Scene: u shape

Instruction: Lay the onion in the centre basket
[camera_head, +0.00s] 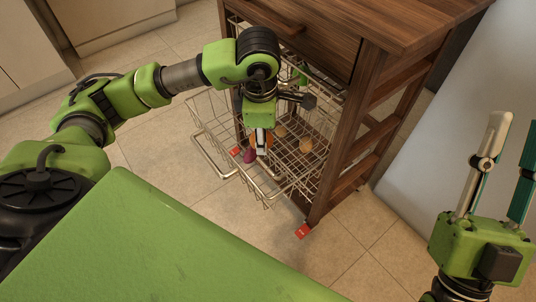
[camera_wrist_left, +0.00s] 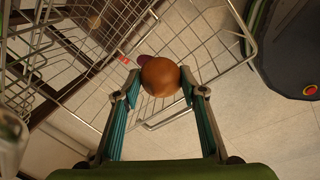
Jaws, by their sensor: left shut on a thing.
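A round orange-brown onion (camera_wrist_left: 160,77) is between the fingertips of my left gripper (camera_wrist_left: 160,91) in the left wrist view. My left gripper (camera_head: 262,150) is shut on it, above the wire basket front in the head view. There only a bit of the onion (camera_head: 253,138) shows; the fingers hide the rest. Which basket is the centre one I cannot tell for sure. My right gripper (camera_head: 516,120) is open and empty at the far right.
Two yellowish round items (camera_head: 306,145) lie in the wire basket. A purple item (camera_head: 249,156) is by my left gripper; it also shows behind the onion in the left wrist view (camera_wrist_left: 144,59). The wooden cart (camera_head: 345,140) stands close on the right. Tiled floor is clear in front.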

